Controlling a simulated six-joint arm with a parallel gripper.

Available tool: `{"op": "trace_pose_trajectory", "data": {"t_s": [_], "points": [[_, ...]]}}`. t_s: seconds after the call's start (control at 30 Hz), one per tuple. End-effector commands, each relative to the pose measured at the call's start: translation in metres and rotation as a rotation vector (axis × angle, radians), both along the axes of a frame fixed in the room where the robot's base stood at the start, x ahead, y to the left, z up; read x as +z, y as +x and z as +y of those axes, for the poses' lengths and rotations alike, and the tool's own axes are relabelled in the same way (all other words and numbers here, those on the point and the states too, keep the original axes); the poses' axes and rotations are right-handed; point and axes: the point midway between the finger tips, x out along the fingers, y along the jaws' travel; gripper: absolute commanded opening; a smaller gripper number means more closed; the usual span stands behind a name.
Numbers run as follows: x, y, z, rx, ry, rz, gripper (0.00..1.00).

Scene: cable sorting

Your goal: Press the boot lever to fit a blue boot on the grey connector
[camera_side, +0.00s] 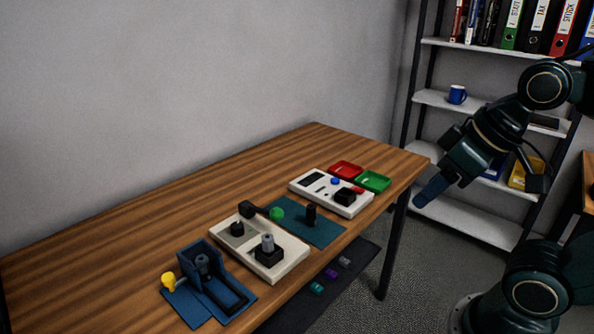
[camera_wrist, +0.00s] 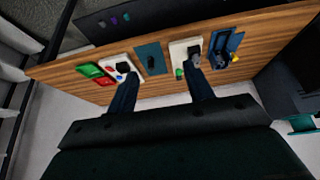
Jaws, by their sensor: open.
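A white station (camera_side: 287,240) on the table carries a black lever with a green ball knob (camera_side: 277,213). A grey connector (camera_side: 267,242) stands upright in a black block on this station. A blue fixture (camera_side: 190,250) at the near left has a yellow knob (camera_side: 168,280). I cannot tell which knob belongs to the boot lever, and I make out no separate blue boot. My gripper (camera_side: 433,190) is open and empty, away from the table at the right. In the wrist view my fingers (camera_wrist: 160,76) are apart, with the stations beyond them.
A teal mat (camera_side: 325,232) with a black post lies beside a second white panel (camera_side: 302,184). Red (camera_side: 345,170) and green (camera_side: 374,181) trays sit at the far end. Several coloured pieces lie on a dark mat below the table. Shelves (camera_side: 480,108) stand behind my arm.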

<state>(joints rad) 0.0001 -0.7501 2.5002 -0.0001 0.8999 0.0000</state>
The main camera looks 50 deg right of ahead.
Motion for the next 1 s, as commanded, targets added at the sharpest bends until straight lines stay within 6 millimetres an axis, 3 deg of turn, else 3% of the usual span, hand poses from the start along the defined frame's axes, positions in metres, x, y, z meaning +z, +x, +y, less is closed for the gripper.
{"op": "trace_pose_trajectory", "data": {"t_s": [0.27, 0.53, 1.0], "points": [[0.0000, 0.0001, 0.0000, 0.000, 0.000, 0.000, 0.52], [0.0000, 0.0001, 0.0000, 0.000, 0.000, 0.000, 0.01], [0.0000, 0.0000, 0.0000, 0.000, 0.000, 0.000, 0.00]]}}
